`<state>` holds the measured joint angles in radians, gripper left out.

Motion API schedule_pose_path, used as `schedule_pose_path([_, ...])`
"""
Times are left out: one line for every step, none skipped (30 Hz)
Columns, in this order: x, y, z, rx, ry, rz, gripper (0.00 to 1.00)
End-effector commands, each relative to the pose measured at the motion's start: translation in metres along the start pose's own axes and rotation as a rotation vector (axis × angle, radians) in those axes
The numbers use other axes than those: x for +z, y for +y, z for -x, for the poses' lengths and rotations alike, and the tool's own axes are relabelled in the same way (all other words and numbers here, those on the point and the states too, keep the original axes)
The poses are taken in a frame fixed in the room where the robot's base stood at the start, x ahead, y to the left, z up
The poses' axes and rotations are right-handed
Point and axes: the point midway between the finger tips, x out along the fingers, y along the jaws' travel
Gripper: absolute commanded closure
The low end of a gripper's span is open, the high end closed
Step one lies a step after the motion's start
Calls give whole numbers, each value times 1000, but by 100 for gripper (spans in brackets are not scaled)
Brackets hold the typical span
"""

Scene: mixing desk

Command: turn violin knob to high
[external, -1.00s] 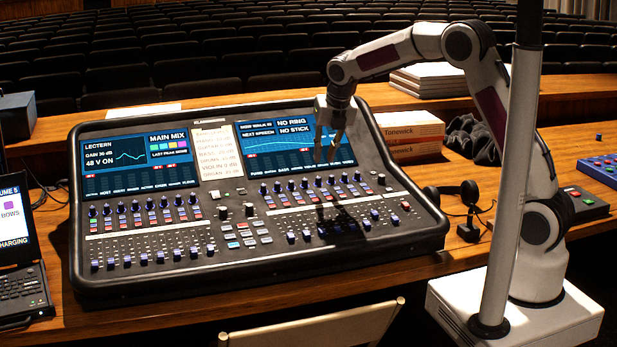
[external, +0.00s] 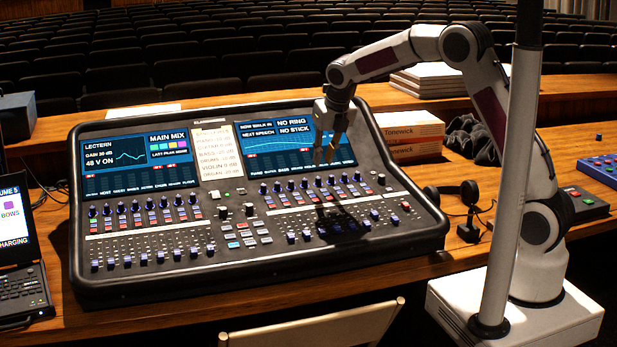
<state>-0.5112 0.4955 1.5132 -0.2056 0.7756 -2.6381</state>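The mixing desk (external: 205,279) has a row of dark knobs (external: 291,185) under its right screen. The violin knob is one of this row's knobs by the screen labels, but the labels are too small for me to tell which. My gripper (external: 324,161) points down in front of the right screen, just above the right half of that row, near the knob (external: 318,182) below it. Its two fingers show a small gap with nothing between them. I cannot see any contact with a knob.
A paper list (external: 211,165) with channel names stands between the two screens. Faders and buttons (external: 243,235) fill the desk's lower part. A pole (external: 510,180) rises before my arm.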

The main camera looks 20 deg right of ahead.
Motion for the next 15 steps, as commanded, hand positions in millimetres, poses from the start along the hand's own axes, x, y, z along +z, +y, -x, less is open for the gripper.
schedule_pose_path([-1,0,-6,-2,3,0,82])
schedule_pose_path([-1,-1,-8,-2,3,0,82])
schedule_pose_path([-1,-1,-12,-2,3,0,82])
schedule_pose_path([-1,-1,-16,-2,3,-1,82])
schedule_pose_path([-1,-1,-19,-2,2,-1,82])
schedule_pose_path([-1,-1,-24,-2,3,-1,82])
schedule_pose_path([-1,-1,-28,-3,3,-1,82])
schedule_pose_path([-1,-1,-31,-3,3,-1,82])
schedule_pose_path([-1,-1,-36,-2,2,-1,82])
schedule_pose_path([-1,-1,-40,-2,2,-1,82])
schedule_pose_path([-1,-1,-43,-2,3,0,82])
schedule_pose_path([-1,-1,-47,-3,3,-1,82])
schedule_pose_path([-1,-1,-50,-2,2,0,82])
schedule_pose_path([0,-1,-53,-2,1,0,82])
schedule_pose_path([0,-1,-56,-2,1,0,82])
